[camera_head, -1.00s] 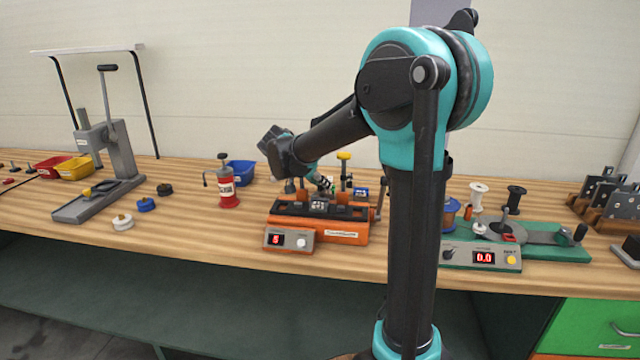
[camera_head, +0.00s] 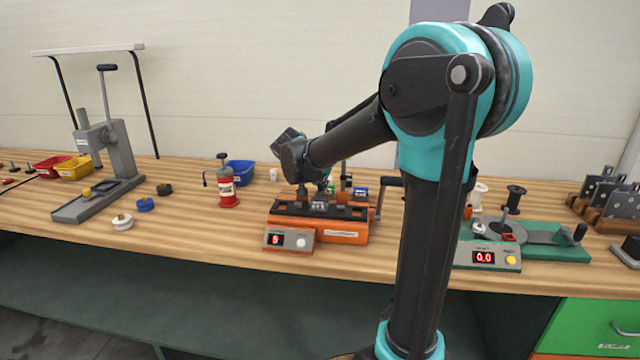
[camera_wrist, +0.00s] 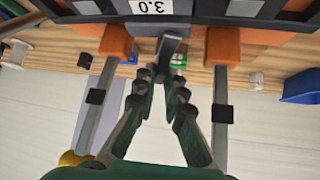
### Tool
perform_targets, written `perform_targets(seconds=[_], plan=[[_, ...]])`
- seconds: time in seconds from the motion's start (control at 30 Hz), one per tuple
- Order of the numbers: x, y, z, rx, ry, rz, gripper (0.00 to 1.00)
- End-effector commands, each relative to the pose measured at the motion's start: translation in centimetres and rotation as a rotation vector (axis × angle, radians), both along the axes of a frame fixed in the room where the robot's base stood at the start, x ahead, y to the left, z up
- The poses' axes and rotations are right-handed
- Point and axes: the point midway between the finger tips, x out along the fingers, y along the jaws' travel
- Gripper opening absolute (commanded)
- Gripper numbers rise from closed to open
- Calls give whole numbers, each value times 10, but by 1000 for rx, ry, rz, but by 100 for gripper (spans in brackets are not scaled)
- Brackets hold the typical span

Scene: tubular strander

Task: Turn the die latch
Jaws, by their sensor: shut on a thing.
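The orange machine (camera_head: 345,237) stands on the bench in the head view, with a dark die bed on top and a red readout on its front. In the wrist view, which looks upside down, the die block with a "3.0" label (camera_wrist: 153,7) is at the top edge. The die latch (camera_wrist: 170,48) is a grey lever beside that label. My gripper (camera_wrist: 163,84) has its green-grey fingers closed around the free end of the lever. In the head view, my wrist hangs over the back of the machine, and the fingertips are largely hidden.
Orange-ended posts (camera_wrist: 116,42) flank my fingers in the wrist view. A dark crank handle (camera_head: 387,182) is at the machine's right side. A red canister (camera_head: 226,186) and blue bin (camera_head: 240,172) stand left. A green winder (camera_head: 550,240) is at right. The front bench strip is clear.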

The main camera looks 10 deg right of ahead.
Motion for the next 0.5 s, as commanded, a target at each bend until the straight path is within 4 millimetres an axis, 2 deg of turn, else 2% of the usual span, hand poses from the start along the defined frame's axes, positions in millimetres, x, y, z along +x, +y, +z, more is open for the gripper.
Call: perform_targets(seconds=[0.5], plan=[[-1, -3, 0, 1, -1, 279, 0]])
